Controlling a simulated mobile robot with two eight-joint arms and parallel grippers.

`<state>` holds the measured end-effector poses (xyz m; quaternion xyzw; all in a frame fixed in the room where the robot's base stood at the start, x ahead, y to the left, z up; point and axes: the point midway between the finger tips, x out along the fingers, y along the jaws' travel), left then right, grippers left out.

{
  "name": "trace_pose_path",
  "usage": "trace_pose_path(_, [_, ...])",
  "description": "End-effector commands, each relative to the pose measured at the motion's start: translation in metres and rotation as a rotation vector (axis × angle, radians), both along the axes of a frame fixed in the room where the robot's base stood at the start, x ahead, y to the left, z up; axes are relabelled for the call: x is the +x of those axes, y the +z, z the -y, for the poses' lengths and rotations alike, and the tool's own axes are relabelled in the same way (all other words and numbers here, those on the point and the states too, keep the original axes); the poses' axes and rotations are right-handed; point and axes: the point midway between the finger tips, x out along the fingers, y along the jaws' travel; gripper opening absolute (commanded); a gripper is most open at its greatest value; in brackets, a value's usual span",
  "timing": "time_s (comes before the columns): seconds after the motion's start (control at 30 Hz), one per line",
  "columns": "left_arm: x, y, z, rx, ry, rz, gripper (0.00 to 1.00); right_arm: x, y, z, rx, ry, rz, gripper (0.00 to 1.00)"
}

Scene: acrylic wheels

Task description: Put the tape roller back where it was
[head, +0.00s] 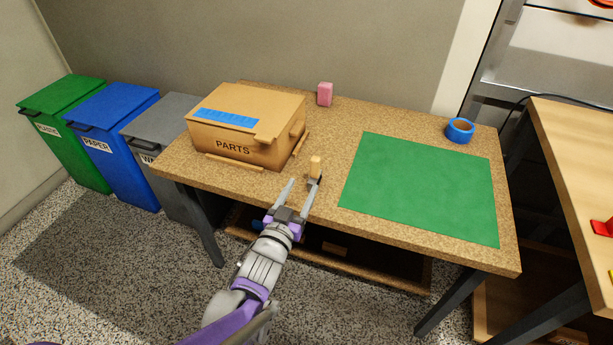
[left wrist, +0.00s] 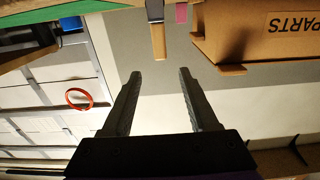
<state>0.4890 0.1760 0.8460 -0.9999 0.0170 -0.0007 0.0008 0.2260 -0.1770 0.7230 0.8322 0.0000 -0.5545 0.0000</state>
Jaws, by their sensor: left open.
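The tape roller (head: 315,166), which I take to be the small tool with a pale wooden handle and dark lower part, stands upright near the front edge of the cork-topped table, right of the parts box. In the left wrist view, which is upside down, the tape roller (left wrist: 158,42) shows ahead of the gap between the fingers. My left gripper (head: 302,183) is open and empty at the table's front edge, just short of the roller. In the left wrist view my left gripper (left wrist: 158,75) has nothing between its fingers. My right gripper is not in view.
A cardboard PARTS box (head: 245,125) with blue tape on its lid stands left. A green mat (head: 420,188) lies right, with a blue tape roll (head: 460,130) behind it. A pink block (head: 325,94) is at the back. A wooden table (head: 570,150) stands at far right.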

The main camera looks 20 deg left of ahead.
Motion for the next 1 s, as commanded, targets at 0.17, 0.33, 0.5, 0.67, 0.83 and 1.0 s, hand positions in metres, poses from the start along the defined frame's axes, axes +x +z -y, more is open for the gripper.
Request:
trace_pose_path(0.17, [-0.008, 0.000, 0.000, 0.000, 0.001, -0.001, 0.60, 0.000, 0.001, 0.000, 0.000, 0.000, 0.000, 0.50])
trace_pose_path(0.33, [-0.021, -0.011, -0.006, 0.001, 0.030, -0.113, 0.60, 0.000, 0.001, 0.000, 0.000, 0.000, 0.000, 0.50])
trace_pose_path(0.5, [-0.077, -0.051, -0.015, 0.010, 0.084, -0.458, 0.60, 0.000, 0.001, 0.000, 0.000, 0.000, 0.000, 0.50])
trace_pose_path(0.67, [-0.161, -0.092, -0.012, 0.016, 0.084, -0.819, 0.60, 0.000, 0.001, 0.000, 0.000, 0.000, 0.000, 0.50])
trace_pose_path(0.83, [-0.235, -0.115, -0.004, 0.019, 0.050, -1.081, 0.60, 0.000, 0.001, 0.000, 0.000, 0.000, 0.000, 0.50])
trace_pose_path(1.0, [-0.262, -0.121, 0.000, 0.019, 0.030, -1.175, 0.60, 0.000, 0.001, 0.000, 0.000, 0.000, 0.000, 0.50])
